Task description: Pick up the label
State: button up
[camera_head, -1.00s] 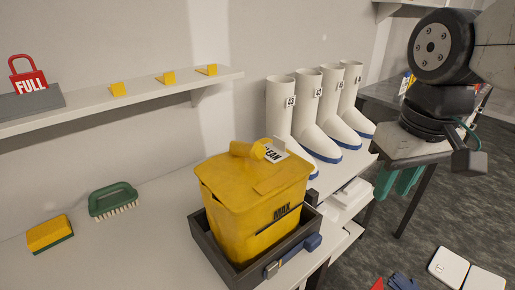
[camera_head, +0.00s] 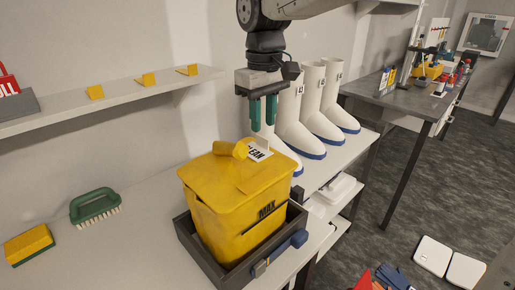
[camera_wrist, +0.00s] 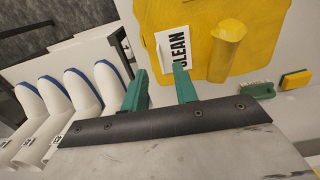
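A white label (camera_head: 259,152) with black letters, reading "CLEAN" in the wrist view (camera_wrist: 172,48), stands on the lid of the yellow bin (camera_head: 232,215). It is tilted and sits beside the yellow knob (camera_head: 230,149) of the lid. My gripper (camera_head: 263,127) points down above the label, its green fingers apart with nothing between them. In the wrist view the fingertips (camera_wrist: 160,68) are near the label's lower end. One finger overlaps the label's edge in that view; I cannot tell whether they touch.
White boots (camera_head: 300,128) stand close behind my gripper. A shelf (camera_head: 125,97) with yellow wedges is on the left wall. A green brush (camera_head: 95,203) and sponge (camera_head: 29,244) lie on the bench.

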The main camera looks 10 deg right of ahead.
aim_at(262, 137)
jog(key=shift+f, duration=2)
grip_shut()
